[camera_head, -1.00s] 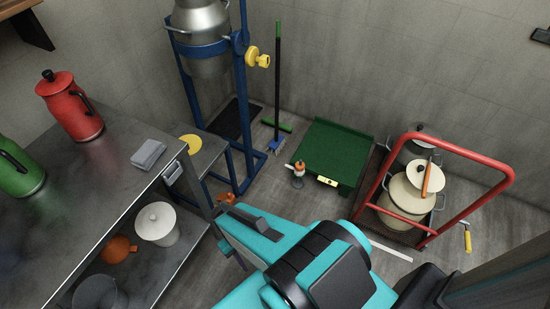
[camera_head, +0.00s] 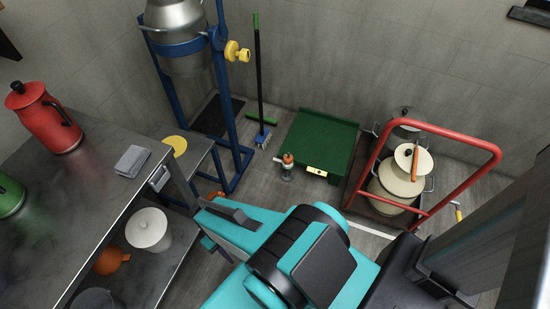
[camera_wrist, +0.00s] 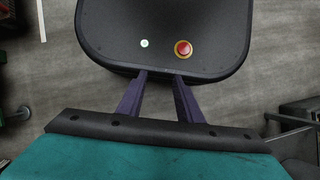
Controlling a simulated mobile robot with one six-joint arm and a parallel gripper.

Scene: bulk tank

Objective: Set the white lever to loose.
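I cannot clearly make out a white lever. A small upright fitting with an orange top (camera_head: 287,167) stands by the front left of the green platform in the head view. A short pale piece sticks out at its left, too small to tell as a lever or how it is set. My gripper (camera_wrist: 160,76) shows in the wrist view as two dark purple fingers set apart, with nothing between them. Beyond them is a rounded dark housing with a green light and a red button, seemingly my base. In the head view my teal arm hides part of the floor.
A metal bench (camera_head: 100,183) with a red can (camera_head: 45,118) fills the left. A blue stand (camera_head: 222,95) holds a steel vessel (camera_head: 176,20) with a yellow knob (camera_head: 237,51). The green platform (camera_head: 322,145) and red-handled cart (camera_head: 485,148) stand behind my arm. Floor shows between them.

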